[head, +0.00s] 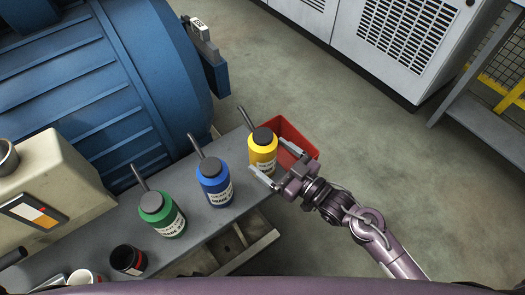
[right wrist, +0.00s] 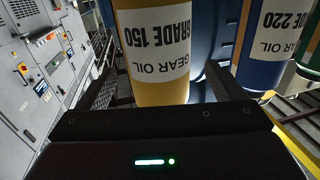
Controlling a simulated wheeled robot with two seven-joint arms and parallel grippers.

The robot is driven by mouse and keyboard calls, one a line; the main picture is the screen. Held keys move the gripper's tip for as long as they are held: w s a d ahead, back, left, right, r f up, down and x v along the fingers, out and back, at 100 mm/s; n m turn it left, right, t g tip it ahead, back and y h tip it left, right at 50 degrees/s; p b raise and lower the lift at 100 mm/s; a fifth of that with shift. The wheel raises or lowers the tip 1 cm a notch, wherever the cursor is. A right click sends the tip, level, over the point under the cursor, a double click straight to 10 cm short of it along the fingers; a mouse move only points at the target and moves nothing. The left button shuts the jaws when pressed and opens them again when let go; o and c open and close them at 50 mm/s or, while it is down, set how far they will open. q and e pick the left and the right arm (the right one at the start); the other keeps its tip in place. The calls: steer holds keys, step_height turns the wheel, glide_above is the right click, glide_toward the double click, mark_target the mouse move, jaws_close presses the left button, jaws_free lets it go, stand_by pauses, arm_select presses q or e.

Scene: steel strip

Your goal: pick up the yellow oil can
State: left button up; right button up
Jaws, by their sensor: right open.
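The yellow oil can (head: 263,152) has a black cap, a dark spout and a white label. It stands upright at the right end of the grey steel strip (head: 228,222). My right gripper (head: 267,155) is open, with one finger on each side of the can. In the right wrist view the yellow can (right wrist: 160,85) fills the space between the fingers, its label reading "GEAR OIL GRADE 150" upside down. I cannot tell whether either finger touches it. My left gripper is not in view.
A blue can (head: 214,185) and a green can (head: 162,216) stand to the left on the strip. A red bin (head: 297,134) is just behind and right of the yellow can. A dark mug (head: 128,260) is at lower left. A large blue machine (head: 110,80) rises behind. Floor at right is clear.

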mark_target(262, 148)
steer(key=x, duration=0.4)
steer(key=shift+w+r, duration=0.1)
steer(key=shift+r, duration=0.2)
steer(key=c, duration=1.4)
